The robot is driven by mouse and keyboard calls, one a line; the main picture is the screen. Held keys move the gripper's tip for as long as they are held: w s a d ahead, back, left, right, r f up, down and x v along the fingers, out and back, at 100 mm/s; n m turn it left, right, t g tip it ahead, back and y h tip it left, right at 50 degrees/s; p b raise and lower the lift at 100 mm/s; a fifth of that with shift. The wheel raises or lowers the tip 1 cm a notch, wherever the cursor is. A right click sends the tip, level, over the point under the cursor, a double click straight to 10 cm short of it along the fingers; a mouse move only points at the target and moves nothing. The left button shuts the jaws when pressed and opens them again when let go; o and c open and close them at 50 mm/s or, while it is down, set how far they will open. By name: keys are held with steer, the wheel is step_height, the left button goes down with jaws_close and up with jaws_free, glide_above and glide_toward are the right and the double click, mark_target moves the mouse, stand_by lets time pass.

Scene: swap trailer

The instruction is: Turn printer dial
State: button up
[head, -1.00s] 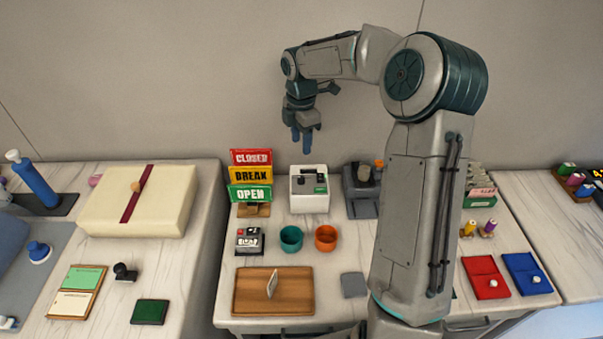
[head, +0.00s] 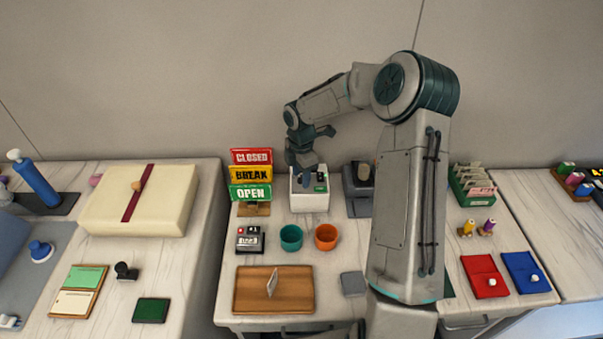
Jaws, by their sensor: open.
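The printer (head: 310,202) is a small white box with a dark top, standing toward the back of the middle counter. The jaws are open. The dial is hidden behind the fingers or too small to make out, and I cannot tell whether the fingers touch it. A small green mark shows on the printer's top at the right of the fingers.
A sign stack (head: 251,175) stands close left of the printer, and a dark grey machine (head: 357,205) close right. A teal cup (head: 291,237) and an orange cup (head: 326,237) stand in front. A wooden tray (head: 245,292) lies nearer the front edge.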

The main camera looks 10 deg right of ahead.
jaws_close()
steer(key=shift+m, duration=0.3)
steer(key=m+b, duration=0.1)
steer(key=m, duration=0.2)
steer(key=shift+m, duration=0.4)
steer(key=m+b, duration=0.2)
steer(key=m, duration=0.3)
steer(key=m+b, duration=0.1)
steer(key=m, duration=0.4)
steer(key=shift+m+b, duration=0.35)
steer(key=shift+m, duration=0.05)
steer(key=shift+m+b, duration=0.4)
steer(key=shift+m, duration=1.9)
